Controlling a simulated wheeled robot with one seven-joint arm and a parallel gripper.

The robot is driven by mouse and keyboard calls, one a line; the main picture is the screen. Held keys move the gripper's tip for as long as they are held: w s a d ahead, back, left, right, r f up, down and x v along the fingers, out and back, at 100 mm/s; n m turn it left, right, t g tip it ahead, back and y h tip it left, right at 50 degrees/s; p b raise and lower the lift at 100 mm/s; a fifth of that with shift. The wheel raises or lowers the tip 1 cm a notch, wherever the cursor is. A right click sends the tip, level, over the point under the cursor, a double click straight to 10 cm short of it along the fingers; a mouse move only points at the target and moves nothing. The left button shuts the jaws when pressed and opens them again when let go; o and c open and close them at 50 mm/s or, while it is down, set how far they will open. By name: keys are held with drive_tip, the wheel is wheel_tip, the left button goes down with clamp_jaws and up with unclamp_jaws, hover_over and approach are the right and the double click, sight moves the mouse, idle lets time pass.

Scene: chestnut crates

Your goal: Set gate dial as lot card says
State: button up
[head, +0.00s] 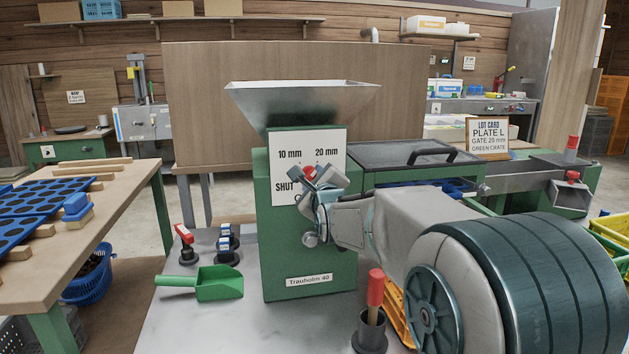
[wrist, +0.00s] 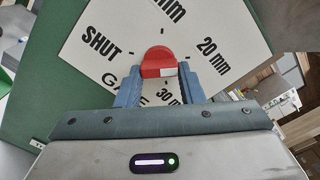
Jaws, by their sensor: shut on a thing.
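The lot card (head: 488,137) stands at the right in the head view and reads "PLATE L, GATE 20 mm, GREEN CRATE". The white dial plate (head: 291,149) is on the front of the green machine (head: 309,245), below its hopper. It carries 10 mm, 20 mm and SHUT; 30 mm also shows in the wrist view. My gripper (wrist: 160,77) is shut on the red dial knob (wrist: 157,58), one finger on each side. The knob also shows in the head view (head: 309,171), partly covered by my gripper. I cannot tell for sure which mark the knob points to.
A metal hopper (head: 300,105) sits above the plate. A red-handled tool (head: 375,289) stands in a dark holder in front. A wooden table (head: 95,225) is at the far left.

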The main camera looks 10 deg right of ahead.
drive_tip(key=o, duration=1)
drive_tip(key=shift+a, duration=0.15)
drive_tip(key=shift+s, duration=0.1)
drive_tip(key=shift+s, duration=0.3)
drive_tip(key=s+p, duration=0.2)
drive_tip(key=s, duration=1.1)
